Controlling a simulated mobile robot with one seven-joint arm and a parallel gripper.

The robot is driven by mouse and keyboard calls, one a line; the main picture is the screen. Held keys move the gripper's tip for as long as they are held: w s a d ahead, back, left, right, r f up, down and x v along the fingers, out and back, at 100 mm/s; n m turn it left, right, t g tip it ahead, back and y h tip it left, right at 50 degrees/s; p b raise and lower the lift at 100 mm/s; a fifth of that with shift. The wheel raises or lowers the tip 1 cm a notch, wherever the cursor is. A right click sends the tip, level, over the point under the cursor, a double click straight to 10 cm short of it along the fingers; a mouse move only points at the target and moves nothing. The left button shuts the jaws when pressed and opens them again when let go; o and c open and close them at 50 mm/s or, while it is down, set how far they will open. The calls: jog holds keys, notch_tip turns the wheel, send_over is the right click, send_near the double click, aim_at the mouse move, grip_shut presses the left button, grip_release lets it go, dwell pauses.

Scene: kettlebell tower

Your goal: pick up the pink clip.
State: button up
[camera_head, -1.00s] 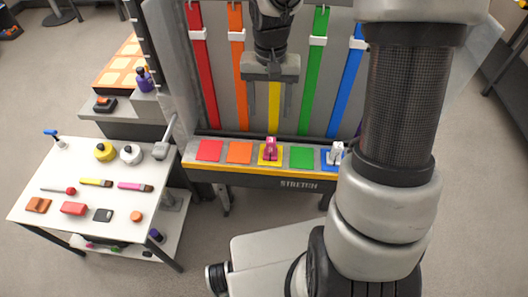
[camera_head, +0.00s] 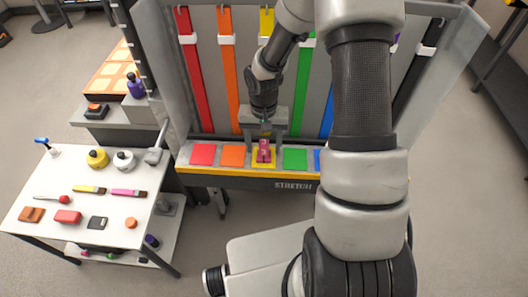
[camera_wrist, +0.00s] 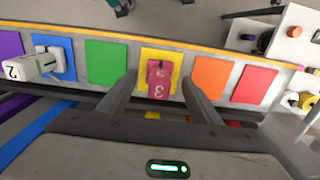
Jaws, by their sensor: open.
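The pink clip (camera_head: 264,152) stands on the yellow square (camera_head: 258,165) of the ledge below the coloured straps. In the wrist view the pink clip (camera_wrist: 159,79) shows a "3" and sits on the yellow square (camera_wrist: 173,55). My gripper (camera_head: 264,140) is at the ledge, just above and behind the clip. In the wrist view my open gripper (camera_wrist: 158,80) has one finger on each side of the clip, with gaps between fingers and clip. Whether the fingertips reach down to the clip's height is hard to tell.
A white clip marked "2" (camera_wrist: 35,65) stands at the blue square (camera_wrist: 66,58). The green square (camera_head: 295,159) and orange square (camera_head: 233,156) beside the yellow one are bare. A white table (camera_head: 50,180) with several small items stands at left.

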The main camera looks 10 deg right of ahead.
jog(key=shift+f, duration=1.35)
jog(key=c, duration=1.3)
jog(key=shift+r, duration=0.15)
